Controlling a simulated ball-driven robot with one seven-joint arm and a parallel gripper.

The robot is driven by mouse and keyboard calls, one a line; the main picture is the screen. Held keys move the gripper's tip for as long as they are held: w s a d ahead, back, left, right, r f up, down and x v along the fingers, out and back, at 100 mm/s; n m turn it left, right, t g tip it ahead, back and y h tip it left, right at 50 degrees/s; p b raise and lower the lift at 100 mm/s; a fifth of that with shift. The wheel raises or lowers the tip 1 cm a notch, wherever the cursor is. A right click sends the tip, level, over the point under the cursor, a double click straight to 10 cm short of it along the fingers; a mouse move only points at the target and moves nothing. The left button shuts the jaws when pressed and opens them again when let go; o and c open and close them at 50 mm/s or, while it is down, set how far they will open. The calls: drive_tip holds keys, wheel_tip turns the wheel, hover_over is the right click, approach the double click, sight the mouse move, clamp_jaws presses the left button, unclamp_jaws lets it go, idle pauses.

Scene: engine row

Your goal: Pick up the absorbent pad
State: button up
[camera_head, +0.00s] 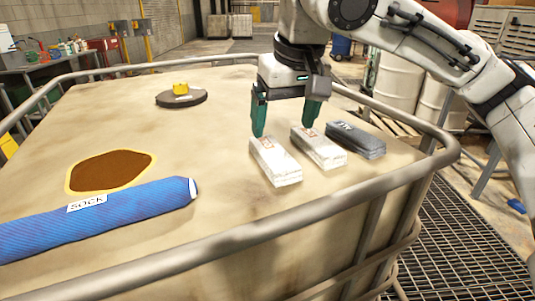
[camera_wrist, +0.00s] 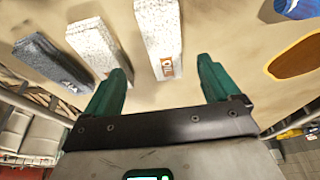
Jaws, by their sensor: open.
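Three flat, brick-shaped packs lie side by side on the tank top: a left white pack (camera_head: 275,163), a middle white pack (camera_head: 319,148) and a dark grey pack (camera_head: 356,140). The white packs carry small orange labels; I cannot read which is the absorbent pad. My gripper (camera_head: 285,128) is open and empty above the far ends of the white packs, fingers pointing down. In the wrist view the left white pack (camera_wrist: 159,36) lies ahead between the spread fingers (camera_wrist: 161,70), with the middle white pack (camera_wrist: 97,45) and grey pack (camera_wrist: 52,62) to its left.
The tan tank top (camera_head: 225,215) is edged by a metal rail (camera_head: 250,236). A blue sock (camera_head: 110,216) lies at front left, by a brown patch with a yellow border (camera_head: 68,182). A dark round lid (camera_head: 190,100) with a yellow knob sits behind. The middle is clear.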

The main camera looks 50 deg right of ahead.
sight(273, 151)
drive_tip(key=shift+w+x, duration=0.2)
drive_tip(key=shift+x, duration=1.8)
drive_tip(key=shift+w+x, duration=0.2)
drive_tip(key=shift+x, duration=1.8)
drive_tip(key=shift+a+r, duration=0.1)
drive_tip(key=shift+r, duration=0.05)
drive_tip(key=shift+c, duration=0.3)
drive_tip(key=c, duration=1.1)
